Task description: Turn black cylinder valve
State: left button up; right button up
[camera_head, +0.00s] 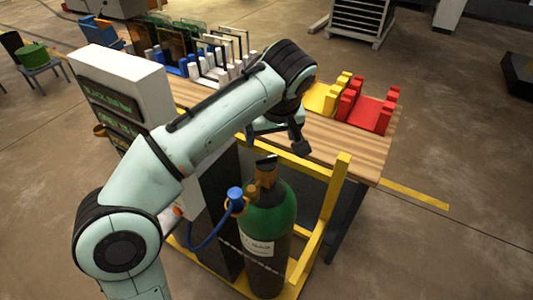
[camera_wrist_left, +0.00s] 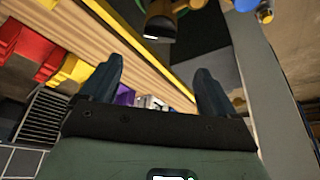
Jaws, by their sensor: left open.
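A green gas cylinder (camera_head: 268,212) stands upright in the yellow frame in the head view. On its top sits a brass neck with the black valve (camera_head: 266,161). A blue regulator knob (camera_head: 235,193) with a blue hose is on its left side. My left gripper (camera_head: 280,142) is above and behind the valve, open and apart from it. In the left wrist view, my left gripper (camera_wrist_left: 159,68) has both fingers spread with nothing between them. The cylinder's valve (camera_wrist_left: 160,24) shows at the top edge, beyond the fingertips. My right gripper is not in view.
A wooden table (camera_head: 330,139) behind the cylinder holds red racks (camera_head: 370,112), yellow racks (camera_head: 322,98) and glass-panel racks. A yellow frame (camera_head: 331,205) rises close around the cylinder. A white machine (camera_head: 125,85) stands to the left.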

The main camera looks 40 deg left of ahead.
aim_at(266, 157)
pick_arm(q)
jog(key=b+x, duration=0.1)
jog(key=x, duration=1)
jog(key=shift+f+b, duration=0.3)
jog(key=shift+b, duration=0.1)
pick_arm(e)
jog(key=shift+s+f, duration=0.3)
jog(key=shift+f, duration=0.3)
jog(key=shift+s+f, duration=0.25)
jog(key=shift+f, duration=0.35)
pick_arm(q)
jog(key=c, duration=1.1)
